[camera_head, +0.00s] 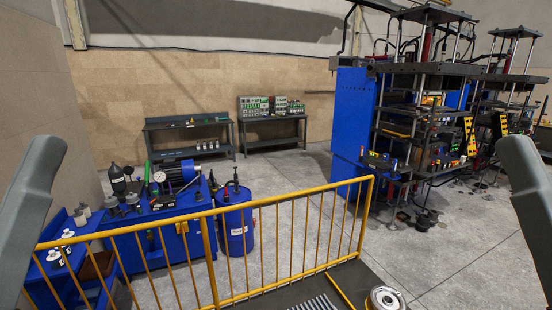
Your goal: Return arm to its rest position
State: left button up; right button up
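My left arm (42,185) shows as a grey link at the left edge of the head view. My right arm (526,190) shows as a grey link at the right edge. Both links stand at the sides of the picture, apart from the railing and machines as far as I can see. Neither gripper is in view, so I cannot see whether they are open or hold anything.
A yellow railing (206,252) crosses the front. Behind it are a blue bench (166,214) with tools, a blue drum (234,222) and press machines (350,135) at right. Two dark tables (188,124) stand at the back wall. Floor (300,210) between them is clear.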

pick_arm(q)
notch_tip(320, 180, up, 12)
jog(key=p, duration=0.8)
pick_arm(e)
notch_tip(320, 180, up, 12)
jog(key=shift+c, duration=0.2)
